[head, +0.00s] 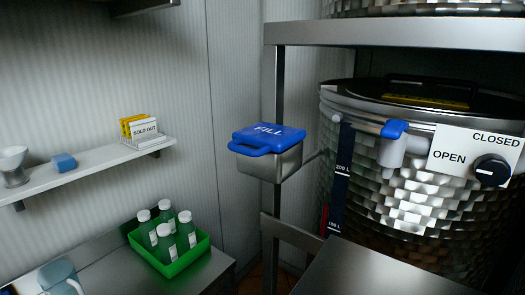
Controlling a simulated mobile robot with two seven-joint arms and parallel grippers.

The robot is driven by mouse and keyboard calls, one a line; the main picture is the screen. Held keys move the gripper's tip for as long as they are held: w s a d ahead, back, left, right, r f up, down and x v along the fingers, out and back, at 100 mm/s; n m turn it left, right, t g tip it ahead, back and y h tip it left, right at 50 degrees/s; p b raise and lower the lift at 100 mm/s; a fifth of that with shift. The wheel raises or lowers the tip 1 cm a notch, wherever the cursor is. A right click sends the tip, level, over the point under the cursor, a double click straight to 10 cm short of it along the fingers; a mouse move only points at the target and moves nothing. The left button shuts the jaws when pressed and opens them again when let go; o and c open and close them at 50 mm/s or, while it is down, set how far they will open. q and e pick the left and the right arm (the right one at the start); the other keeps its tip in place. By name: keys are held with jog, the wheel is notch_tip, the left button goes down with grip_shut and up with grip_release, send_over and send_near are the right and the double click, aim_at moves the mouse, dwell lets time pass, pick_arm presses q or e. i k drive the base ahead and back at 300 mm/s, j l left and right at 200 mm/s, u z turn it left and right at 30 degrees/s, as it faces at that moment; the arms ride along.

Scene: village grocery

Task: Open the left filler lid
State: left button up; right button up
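A filler box (270,165) of grey metal is fixed to the left side of a large tank. Its blue lid (268,135) bears the word FILL and lies shut on top. A blue handle (249,148) sticks out at the lid's front left. No other filler lid shows in the head view. Neither of my grippers is in view.
The hammered metal tank (410,200) stands at right with an OPEN/CLOSED dial (492,170) and a blue-topped tap (394,129). A metal shelf edge (400,36) runs above it. A green crate (182,264) of bottles and a wall shelf (90,172) are at left.

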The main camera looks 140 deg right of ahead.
aim_at(268, 137)
jog(key=z, duration=0.45)
jog(key=j+z, duration=0.1)
jog(key=z, duration=0.75)
jog(key=i+j+z, duration=0.1)
jog(key=z, duration=0.8)
jog(key=j+z, duration=0.1)
jog(key=z, duration=0.75)
jog(key=k+j, duration=0.05)
